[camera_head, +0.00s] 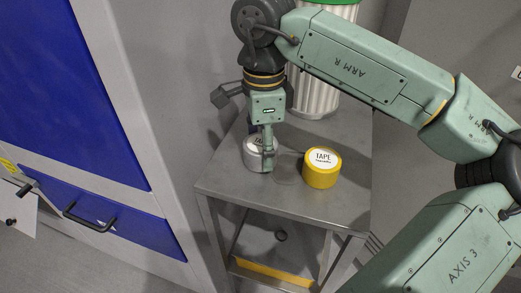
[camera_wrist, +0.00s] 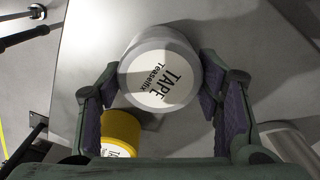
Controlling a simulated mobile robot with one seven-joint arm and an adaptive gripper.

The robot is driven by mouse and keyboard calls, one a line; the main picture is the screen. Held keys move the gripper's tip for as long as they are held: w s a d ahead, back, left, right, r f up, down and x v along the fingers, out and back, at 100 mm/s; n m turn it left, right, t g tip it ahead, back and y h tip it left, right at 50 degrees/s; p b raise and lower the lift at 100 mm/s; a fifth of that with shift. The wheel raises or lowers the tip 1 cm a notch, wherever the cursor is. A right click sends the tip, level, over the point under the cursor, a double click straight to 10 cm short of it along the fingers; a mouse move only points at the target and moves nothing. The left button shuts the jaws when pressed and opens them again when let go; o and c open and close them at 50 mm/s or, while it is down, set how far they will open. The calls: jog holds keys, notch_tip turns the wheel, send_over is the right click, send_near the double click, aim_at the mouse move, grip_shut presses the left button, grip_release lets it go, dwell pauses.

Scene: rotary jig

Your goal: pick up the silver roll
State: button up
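The silver roll (camera_head: 254,159) is a short grey cylinder with a white label reading TAPE, at the left rear of the small metal table. It also shows in the wrist view (camera_wrist: 160,80), label facing the camera. My gripper (camera_head: 266,160) points down at the roll. In the wrist view, its two fingers (camera_wrist: 160,88) lie against opposite sides of the roll with no clear gap, so it appears shut on it. One finger hides part of the roll's right side in the head view. I cannot tell whether the roll is clear of the table.
A yellow tape roll (camera_head: 321,174) stands on the table (camera_head: 235,185) close to the right of my gripper. A blue-and-grey cabinet (camera_head: 125,215) is at the left. The table's front is clear.

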jog(key=c, duration=0.8)
jog(key=shift+o, duration=0.2)
jog(key=shift+r, duration=0.15)
